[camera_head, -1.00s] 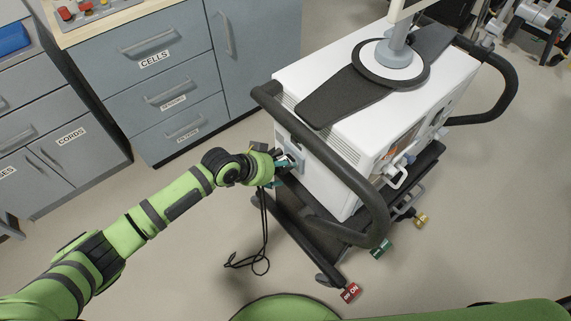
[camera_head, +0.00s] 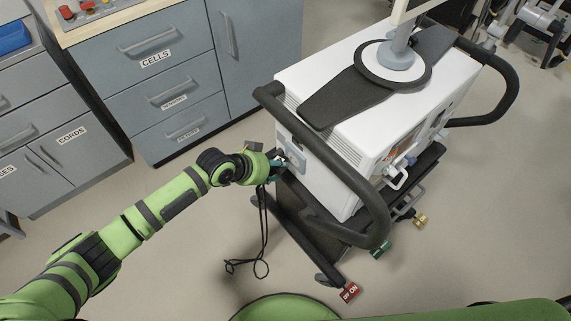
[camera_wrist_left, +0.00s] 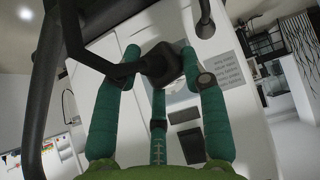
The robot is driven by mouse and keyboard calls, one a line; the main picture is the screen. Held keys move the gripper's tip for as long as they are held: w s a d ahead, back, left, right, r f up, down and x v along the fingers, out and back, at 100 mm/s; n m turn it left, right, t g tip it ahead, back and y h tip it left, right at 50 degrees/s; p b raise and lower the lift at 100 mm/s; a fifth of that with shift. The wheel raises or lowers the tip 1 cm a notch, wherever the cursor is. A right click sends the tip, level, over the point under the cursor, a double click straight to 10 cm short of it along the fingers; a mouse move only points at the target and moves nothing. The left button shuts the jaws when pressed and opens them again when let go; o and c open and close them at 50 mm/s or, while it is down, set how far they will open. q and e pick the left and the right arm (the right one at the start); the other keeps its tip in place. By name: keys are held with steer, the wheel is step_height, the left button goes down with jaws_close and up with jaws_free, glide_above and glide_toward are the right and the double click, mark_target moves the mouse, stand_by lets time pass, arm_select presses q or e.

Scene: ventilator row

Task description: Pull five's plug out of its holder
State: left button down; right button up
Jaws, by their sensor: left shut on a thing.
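The white ventilator (camera_head: 335,150) stands on a dark wheeled cart with a black handle bar. My left gripper (camera_head: 280,164) is at the ventilator's left side, just off its grey side plate (camera_head: 291,150). In the left wrist view the teal fingers of my left gripper (camera_wrist_left: 160,62) are shut on a dark plug (camera_wrist_left: 161,66). The plug's front end and how it sits against the holder are hard to make out. A black cord (camera_head: 263,235) hangs below the gripper to the floor. My right gripper is not in view.
Blue-grey drawers (camera_head: 165,80) stand behind my left arm. The cart's black handle bar (camera_head: 335,170) runs close to the gripper. Red (camera_head: 349,292), green (camera_head: 380,249) and yellow (camera_head: 421,220) tags sit by the cart's base.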

arm_select(q)
steer(key=shift+s+a+r+p, duration=0.15)
steer(key=shift+s+p, duration=0.15)
steer(key=shift+s, duration=0.2)
steer(key=shift+s+a+p, duration=0.9)
steer(key=shift+s+a, duration=0.15)
steer(key=shift+a, duration=0.25)
